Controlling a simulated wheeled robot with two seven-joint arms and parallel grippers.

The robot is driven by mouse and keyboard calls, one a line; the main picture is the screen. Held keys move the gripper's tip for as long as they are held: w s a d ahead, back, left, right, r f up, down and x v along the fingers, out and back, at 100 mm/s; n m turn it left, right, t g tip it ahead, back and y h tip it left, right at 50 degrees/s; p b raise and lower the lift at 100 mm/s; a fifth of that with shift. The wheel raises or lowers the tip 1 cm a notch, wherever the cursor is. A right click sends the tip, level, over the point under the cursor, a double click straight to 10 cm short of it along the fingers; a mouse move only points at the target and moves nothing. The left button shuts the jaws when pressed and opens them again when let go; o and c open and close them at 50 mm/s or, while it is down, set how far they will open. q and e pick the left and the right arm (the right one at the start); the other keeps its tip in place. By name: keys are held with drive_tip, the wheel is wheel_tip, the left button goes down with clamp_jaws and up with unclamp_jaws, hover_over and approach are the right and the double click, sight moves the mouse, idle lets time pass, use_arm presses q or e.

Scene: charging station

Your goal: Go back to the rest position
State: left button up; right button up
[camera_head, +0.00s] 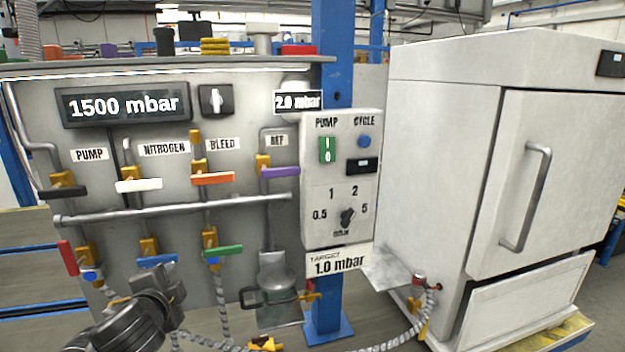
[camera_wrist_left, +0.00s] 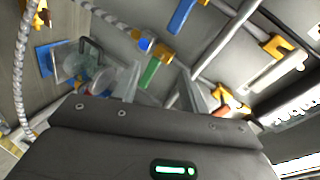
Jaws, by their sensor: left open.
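My left gripper (camera_head: 168,286) is in front of the lower left of the grey charging panel (camera_head: 225,240), below the blue-handled valve (camera_head: 157,261). In the left wrist view its two fingers (camera_wrist_left: 160,78) stand apart, with nothing held between them. A green-handled valve (camera_head: 222,251) is to its right; its green handle (camera_wrist_left: 151,72) shows behind the fingers in the wrist view. A red-handled valve (camera_head: 68,257) is to its upper left. Whether the gripper touches the panel cannot be told. My right gripper is not in view.
A white chamber (camera_head: 450,130) with a door handle stands at the right. A braided hose (camera_head: 408,335) runs across the bottom to it. A control box (camera_head: 340,180) is on the blue post (camera_head: 328,315). The display (camera_head: 124,105) reads 1500 mbar; a target label (camera_head: 338,263) reads 1.0 mbar.

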use_arm(q)
drive_tip(key=s+d+f+n+g+h, duration=0.1)
drive_tip(key=s+d+f+n+g, duration=0.1)
drive_tip(key=s+f, duration=0.5)
drive_tip(key=s+d+f+n+g+h, duration=0.1)
drive_tip(key=s+d+f+n+g, duration=0.2)
drive_tip(key=f, duration=0.8)
drive_tip(key=s+f+n+g, duration=0.2)
drive_tip(key=s+f, duration=0.2)
drive_tip(key=s, duration=0.3)
drive_tip(key=s+f+n+g+h, duration=0.1)
drive_tip(key=s+f+n, duration=0.1)
drive_tip(key=s+f, duration=0.45)
drive_tip(key=s+f+n+g, duration=0.2)
drive_tip(key=s+f, duration=0.1)
drive_tip(key=s, duration=0.5)
wheel_tip(320, 180, down, 26)
drive_tip(key=s+g, duration=0.2)
drive_tip(key=s+a+f, duration=0.2)
drive_tip(key=s+f, duration=1.3)
drive_tip(key=s, duration=0.1)
drive_tip(key=shift+s+a+f+m+g, duration=0.15)
drive_tip(key=shift+a+f+m+g, duration=0.1)
drive_tip(key=shift+a+m+g, duration=0.15)
